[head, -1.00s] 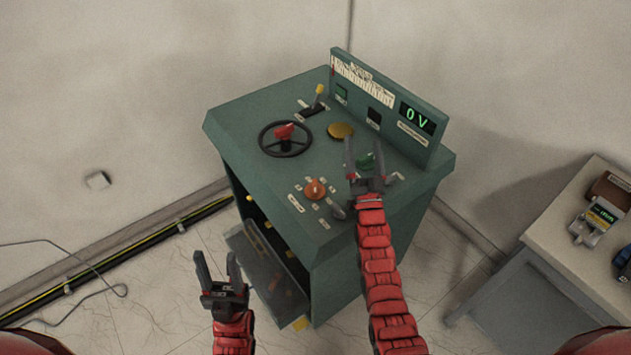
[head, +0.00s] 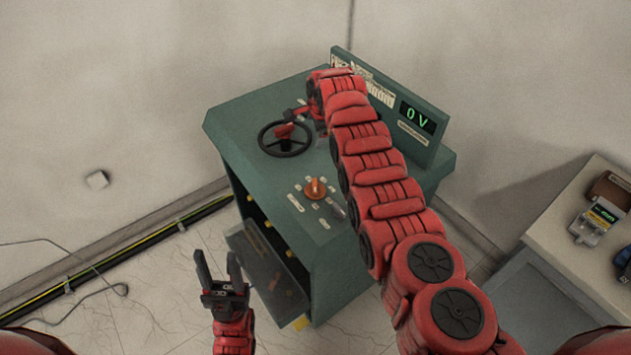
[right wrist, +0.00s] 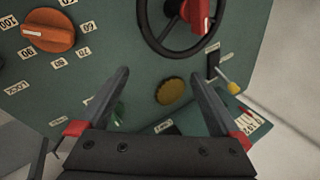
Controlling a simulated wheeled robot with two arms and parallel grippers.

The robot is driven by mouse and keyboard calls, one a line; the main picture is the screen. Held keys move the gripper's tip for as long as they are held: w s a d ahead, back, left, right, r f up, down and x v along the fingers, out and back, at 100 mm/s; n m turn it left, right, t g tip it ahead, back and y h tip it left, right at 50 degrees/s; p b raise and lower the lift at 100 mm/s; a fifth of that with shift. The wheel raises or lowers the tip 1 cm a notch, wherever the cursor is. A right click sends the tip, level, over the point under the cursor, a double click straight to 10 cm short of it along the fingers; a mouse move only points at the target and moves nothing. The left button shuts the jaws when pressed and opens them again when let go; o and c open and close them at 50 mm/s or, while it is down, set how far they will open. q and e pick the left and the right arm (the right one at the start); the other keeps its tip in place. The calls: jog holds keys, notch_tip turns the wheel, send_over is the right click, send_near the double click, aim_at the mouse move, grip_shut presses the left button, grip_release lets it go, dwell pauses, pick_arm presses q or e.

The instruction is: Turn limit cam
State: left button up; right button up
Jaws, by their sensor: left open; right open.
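The green control cabinet (head: 255,110) carries the task's controls; no label legibly names the limit cam. An orange knob (head: 315,188) ringed by number labels sits near its front edge, also in the right wrist view (right wrist: 48,38). A black handwheel with a red handle (head: 283,130) is further back, also in the right wrist view (right wrist: 198,14). A brass disc (right wrist: 170,91) shows between the fingers of my right gripper (right wrist: 160,74), which is open and empty above the panel. My right arm hides most of that gripper in the head view. My left gripper (head: 216,253) is open and empty, left of the cabinet front.
A yellow-tipped lever (right wrist: 230,88) and a partly hidden green control (right wrist: 118,113) are on the panel. The upright display (head: 418,117) reads 0 V. A side table (head: 560,235) with devices stands at right. A cable (head: 65,250) lies on the floor at left.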

jog(key=s+r+m+g+h, duration=0.1)
jog(key=s+r+m+g, duration=0.3)
jog(key=s+r, duration=0.6)
jog(key=n+g+b, duration=0.1)
jog(key=b, duration=0.5)
send_over(315, 185)
notch_tip(315, 185, down, 8)
notch_tip(315, 185, down, 8)
jog(key=p, duration=0.3)
jog(key=shift+s+d+r, duration=0.1)
jog(key=shift+r, duration=0.1)
notch_tip(315, 185, down, 2)
jog(key=shift+f, duration=0.75)
jog(key=c, duration=1.4)
